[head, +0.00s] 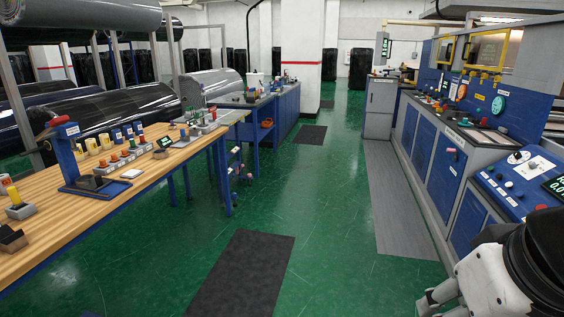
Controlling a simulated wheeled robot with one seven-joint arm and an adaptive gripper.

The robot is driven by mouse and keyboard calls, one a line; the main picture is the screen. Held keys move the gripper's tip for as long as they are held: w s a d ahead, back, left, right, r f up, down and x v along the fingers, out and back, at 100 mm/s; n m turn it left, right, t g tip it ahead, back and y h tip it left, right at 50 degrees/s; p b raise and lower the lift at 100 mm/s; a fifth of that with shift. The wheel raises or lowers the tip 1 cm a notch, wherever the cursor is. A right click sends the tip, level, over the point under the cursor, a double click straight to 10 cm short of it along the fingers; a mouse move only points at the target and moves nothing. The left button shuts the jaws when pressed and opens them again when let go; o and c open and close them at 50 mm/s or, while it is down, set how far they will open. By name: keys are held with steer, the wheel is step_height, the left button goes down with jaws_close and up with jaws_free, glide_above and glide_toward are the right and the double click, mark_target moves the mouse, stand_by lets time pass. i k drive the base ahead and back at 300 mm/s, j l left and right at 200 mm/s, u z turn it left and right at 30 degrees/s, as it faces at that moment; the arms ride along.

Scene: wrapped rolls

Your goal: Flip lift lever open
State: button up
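No part in the head view can be read clearly as the lift lever. Small knobs and handles show on the blue control console (500,190) at the right, including a pale handle (451,151) on the cabinet front; their labels are too small to read. A blue stand with a red-tipped arm (70,160) is on the wooden bench at the left. My gripper (432,300) shows only in part at the lower right, beside the blue cabinets and low in the picture. It appears to touch nothing; its fingers are too cut off to tell open from shut.
The wooden bench (150,180) with several small devices runs along the left. Dark wrapped rolls (110,108) lie behind it. The green floor (330,200) between is clear, with a dark mat (240,275) and a grey strip (395,205) by the cabinets.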

mark_target(457, 114)
steer(key=i+l, duration=0.1)
steer(key=i, duration=7.55)
steer(key=i+u, duration=0.25)
steer(key=i, duration=0.2)
steer(key=i+u, duration=0.3)
steer(key=i, duration=0.15)
steer(key=i+l+u, duration=0.25)
steer(key=i, duration=0.2)
steer(key=i+l+u, duration=0.1)
steer(key=i+u, duration=0.2)
steer(key=i, duration=0.15)
steer(key=z, duration=1.45)
